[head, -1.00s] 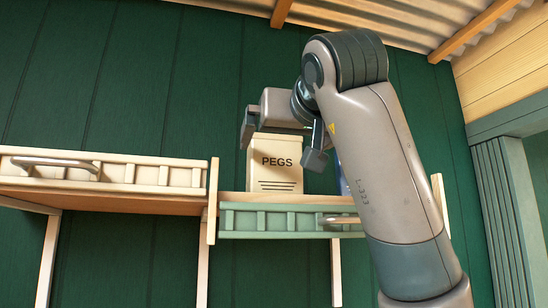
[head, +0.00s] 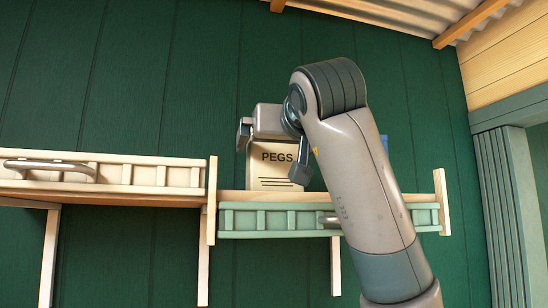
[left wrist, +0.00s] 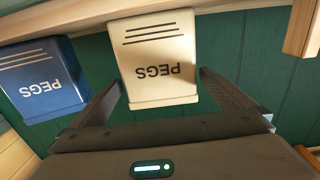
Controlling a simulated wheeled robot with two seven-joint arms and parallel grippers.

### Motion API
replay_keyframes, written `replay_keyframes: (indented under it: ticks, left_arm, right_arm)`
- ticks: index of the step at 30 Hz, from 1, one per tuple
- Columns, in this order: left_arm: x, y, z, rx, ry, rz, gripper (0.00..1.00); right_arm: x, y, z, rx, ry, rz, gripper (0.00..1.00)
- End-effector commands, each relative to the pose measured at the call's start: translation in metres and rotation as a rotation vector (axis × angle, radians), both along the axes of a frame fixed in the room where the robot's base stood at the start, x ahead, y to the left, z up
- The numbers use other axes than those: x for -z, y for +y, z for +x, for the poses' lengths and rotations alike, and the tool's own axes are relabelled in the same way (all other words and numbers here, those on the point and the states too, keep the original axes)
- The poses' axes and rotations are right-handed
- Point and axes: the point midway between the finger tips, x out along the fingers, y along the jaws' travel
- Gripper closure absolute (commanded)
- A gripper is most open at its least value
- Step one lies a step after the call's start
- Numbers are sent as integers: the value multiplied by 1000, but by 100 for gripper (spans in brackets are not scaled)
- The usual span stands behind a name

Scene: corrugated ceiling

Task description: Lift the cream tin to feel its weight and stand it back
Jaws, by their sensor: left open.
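The cream tin (head: 268,178), lettered PEGS, stands upright on the right-hand shelf in the head view, its upper right partly hidden by my gripper. It shows upside down in the left wrist view (left wrist: 158,50). My left gripper (head: 272,154) is open, with one finger at each side of the tin's upper part. In the left wrist view the fingers (left wrist: 160,82) flank the tin's top end, with green wall showing between the tin and at least the right finger. It does not grip the tin. My right gripper is out of view.
A blue tin (left wrist: 40,82), also lettered PEGS, stands beside the cream one; in the head view my arm hides most of it. The shelf has a pale green front rail (head: 270,219). A cream shelf (head: 110,172) at left looks empty. Green boards are behind.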

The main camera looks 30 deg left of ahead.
Motion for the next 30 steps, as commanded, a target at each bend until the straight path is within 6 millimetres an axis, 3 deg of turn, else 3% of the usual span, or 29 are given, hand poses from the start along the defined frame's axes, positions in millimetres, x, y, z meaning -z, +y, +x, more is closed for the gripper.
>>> replay_keyframes:
  ticks: [3,9,26,30]
  left_arm:
    - [-5,9,8,-1,2,-1,0]
    - [-3,22,21,0,3,0,0]
    - [-1,24,23,1,1,1,0]
    - [-1,24,23,1,1,1,31]
  right_arm:
    - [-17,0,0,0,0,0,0]
    - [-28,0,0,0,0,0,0]
    - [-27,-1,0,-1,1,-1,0]
    - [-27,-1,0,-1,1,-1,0]
